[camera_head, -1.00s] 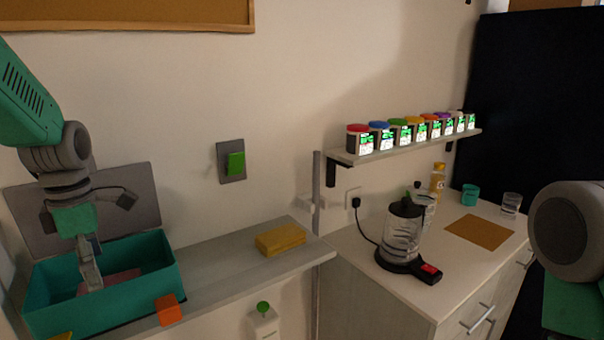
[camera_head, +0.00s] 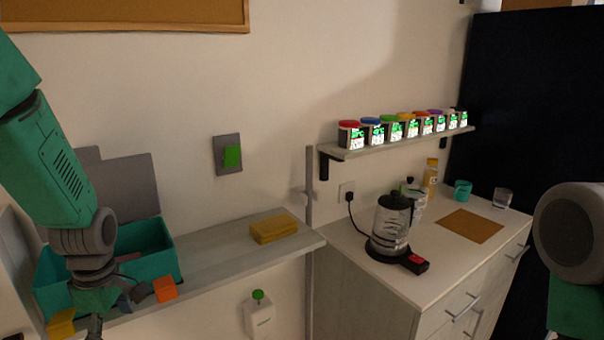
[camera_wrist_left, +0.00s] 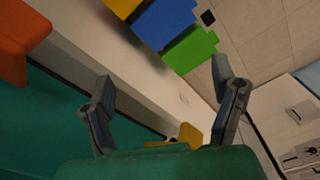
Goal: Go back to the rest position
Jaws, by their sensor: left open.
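My left gripper (camera_wrist_left: 163,88) is open, with nothing between its two fingers in the left wrist view. In the head view the left gripper (camera_head: 112,306) is at the lower left, in front of the teal box (camera_head: 158,268) and beside the orange block (camera_head: 165,288). My left arm hides part of the box. My right gripper is out of view; only a part of my right arm shows at the right edge of the head view.
The yellow sponge-like block (camera_head: 274,229) lies on the grey shelf (camera_head: 220,250). Coloured-lid spice jars (camera_head: 397,127) line the wall shelf. In the wrist view, orange (camera_wrist_left: 20,38), blue (camera_wrist_left: 163,22) and green (camera_wrist_left: 190,48) blocks are close by.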

